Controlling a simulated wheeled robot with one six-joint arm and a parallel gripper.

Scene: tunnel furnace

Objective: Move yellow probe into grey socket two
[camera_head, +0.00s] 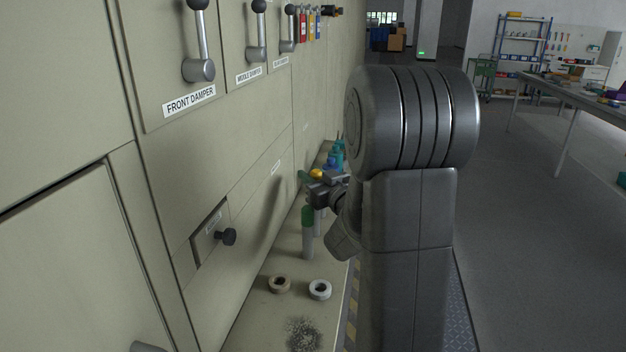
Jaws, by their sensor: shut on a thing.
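My gripper (322,182) is over the ledge beside the furnace wall, partly hidden by my own arm. The yellow top of the probe (317,173) shows between its jaws, and the gripper is shut on it. The probe's lower part is mostly hidden behind the gripper and a green-topped grey cylinder (307,232), which stands upright nearer on the ledge. I cannot make out grey socket two or any socket number; my arm and gripper hide part of the ledge.
Blue and teal items (336,156) stand farther along. A black knob (227,237) and damper levers (198,45) stick out from the wall. Floor at right is open.

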